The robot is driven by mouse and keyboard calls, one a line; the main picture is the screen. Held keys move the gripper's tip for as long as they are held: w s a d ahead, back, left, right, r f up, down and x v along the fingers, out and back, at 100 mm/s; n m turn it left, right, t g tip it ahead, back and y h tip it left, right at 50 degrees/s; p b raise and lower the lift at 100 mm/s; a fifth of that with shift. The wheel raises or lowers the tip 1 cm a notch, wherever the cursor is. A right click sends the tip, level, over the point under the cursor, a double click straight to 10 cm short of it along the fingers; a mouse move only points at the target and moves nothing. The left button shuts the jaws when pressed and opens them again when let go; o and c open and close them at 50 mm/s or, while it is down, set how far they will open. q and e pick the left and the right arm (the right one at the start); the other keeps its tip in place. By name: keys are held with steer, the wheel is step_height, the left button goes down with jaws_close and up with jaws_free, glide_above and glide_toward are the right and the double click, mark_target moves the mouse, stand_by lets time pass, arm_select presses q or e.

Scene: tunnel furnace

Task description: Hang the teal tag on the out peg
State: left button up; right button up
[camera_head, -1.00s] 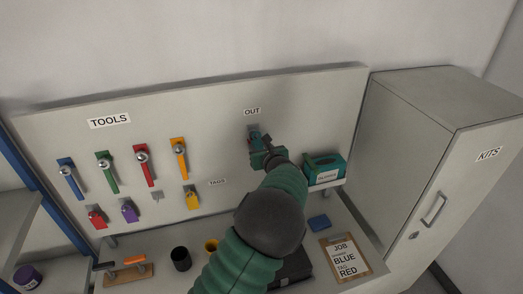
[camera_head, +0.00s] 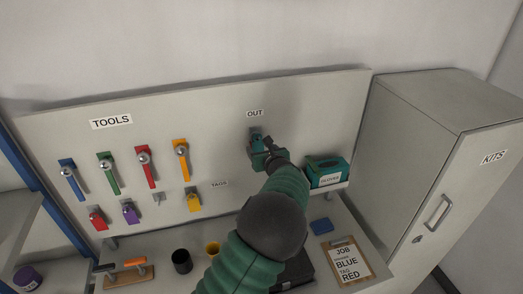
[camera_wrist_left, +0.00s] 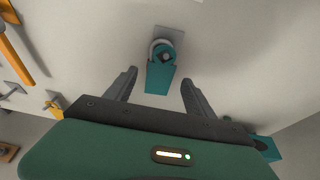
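The teal tag (camera_wrist_left: 160,78) hangs by its ring on the out peg (camera_wrist_left: 163,52) in the left wrist view, below a grey plate on the board. My left gripper (camera_wrist_left: 157,85) is open, with one finger on each side of the tag and a visible gap to both. In the head view my left gripper (camera_head: 263,148) is at the board just under the OUT label (camera_head: 254,113) and hides most of the tag and peg. My right gripper is not in view.
The board (camera_head: 220,140) holds several coloured tools at left, with red, purple and yellow tags below and one bare peg (camera_head: 159,199). A teal box (camera_head: 327,171) sits on a small shelf right of my gripper. The cabinet (camera_head: 430,160) stands farther right.

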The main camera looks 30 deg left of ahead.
arm_select(q)
steer(key=b+v, duration=0.5)
steer(key=v, duration=1.2)
steer(key=s+f+n+g+h+b, duration=0.25)
steer(key=s+f+n, duration=0.2)
steer(key=f, duration=0.55)
steer(key=s+f+n+g+h+b, duration=0.25)
steer(key=s+f+n, duration=0.2)
steer(key=f, duration=0.45)
steer(key=s+d+f+n+h+b, duration=0.3)
steer(key=s+d+f+n, duration=0.2)
steer(key=f+n, duration=0.3)
steer(key=s+d+f+n+g+h+b, duration=0.1)
steer(key=s+d+f+n+h+b, duration=0.1)
steer(key=s+d+f+n, duration=0.3)
steer(key=s+f+n+b, duration=0.1)
steer(key=s+f+n, duration=0.2)
steer(key=n, duration=0.1)
steer(key=shift+s+g+h, duration=0.3)
steer(key=shift+s+h, duration=0.05)
steer(key=shift+h, duration=0.05)
steer(key=shift+d+f, duration=0.1)
